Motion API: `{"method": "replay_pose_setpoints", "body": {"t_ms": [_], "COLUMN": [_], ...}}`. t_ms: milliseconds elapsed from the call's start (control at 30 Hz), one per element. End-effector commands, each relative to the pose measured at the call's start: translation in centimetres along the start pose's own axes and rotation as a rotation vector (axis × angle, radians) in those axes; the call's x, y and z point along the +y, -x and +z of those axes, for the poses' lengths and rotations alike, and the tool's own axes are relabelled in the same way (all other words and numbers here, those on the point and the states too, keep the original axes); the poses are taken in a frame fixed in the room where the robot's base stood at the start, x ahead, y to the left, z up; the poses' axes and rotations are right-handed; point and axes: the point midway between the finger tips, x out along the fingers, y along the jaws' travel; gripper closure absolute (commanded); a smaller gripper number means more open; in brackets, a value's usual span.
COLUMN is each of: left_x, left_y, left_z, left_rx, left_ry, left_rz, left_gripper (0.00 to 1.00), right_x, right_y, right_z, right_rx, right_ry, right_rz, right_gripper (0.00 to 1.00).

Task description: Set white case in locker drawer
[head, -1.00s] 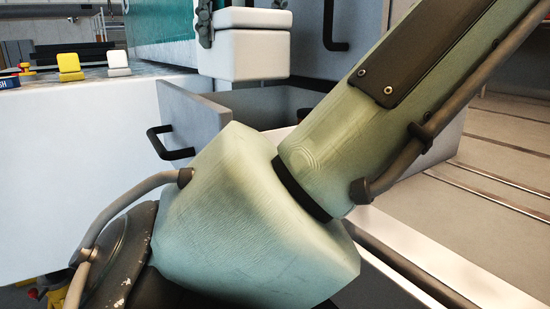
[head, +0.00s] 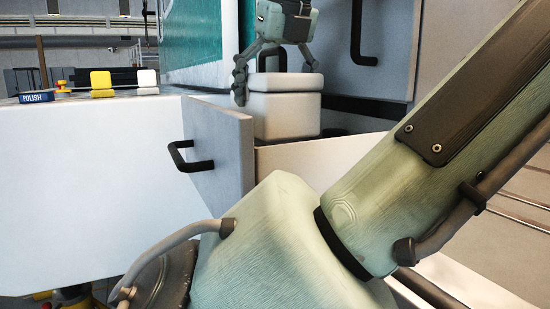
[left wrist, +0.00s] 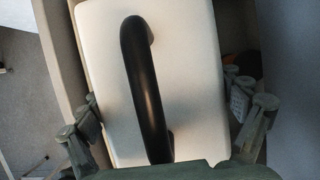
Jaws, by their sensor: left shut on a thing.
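The white case (head: 286,112) is a two-part box with a black handle (left wrist: 146,90) on top, seen in the left wrist view. The open locker drawer has a grey front (head: 222,140) with a black handle (head: 187,158) and a pale side wall (head: 325,162). The case is behind the drawer front, its lower edge at the side wall's top. I cannot tell whether it touches the drawer bottom. My right gripper is not in view.
A white counter (head: 90,180) at the left carries a yellow block (head: 102,84), a white block (head: 147,82) and a blue POLISH item (head: 36,97). A grey locker door with a black handle (head: 359,35) stands behind. My arm hides the lower right.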

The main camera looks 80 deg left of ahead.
Motion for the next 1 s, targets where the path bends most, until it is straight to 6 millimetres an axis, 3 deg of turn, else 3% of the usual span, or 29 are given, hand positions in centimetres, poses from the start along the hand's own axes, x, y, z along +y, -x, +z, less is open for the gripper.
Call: {"method": "replay_pose_setpoints", "body": {"t_ms": [300,700,1000], "left_x": [0.0,0.0,0.0], "left_y": [-4.5,-8.6,-9.0], "left_z": [-1.9,-3.6,-3.7], "left_rx": [0.000,-0.001,-0.003], "left_ry": [0.000,-0.001,-0.001], "left_rz": [0.000,0.000,0.000], "left_gripper": [0.60,0.60,0.60], "right_x": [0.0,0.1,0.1], "right_y": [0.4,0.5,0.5], "right_z": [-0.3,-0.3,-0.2], "right_rx": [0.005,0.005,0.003], "right_ry": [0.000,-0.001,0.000], "right_rz": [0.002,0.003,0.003], "right_gripper": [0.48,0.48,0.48]}}
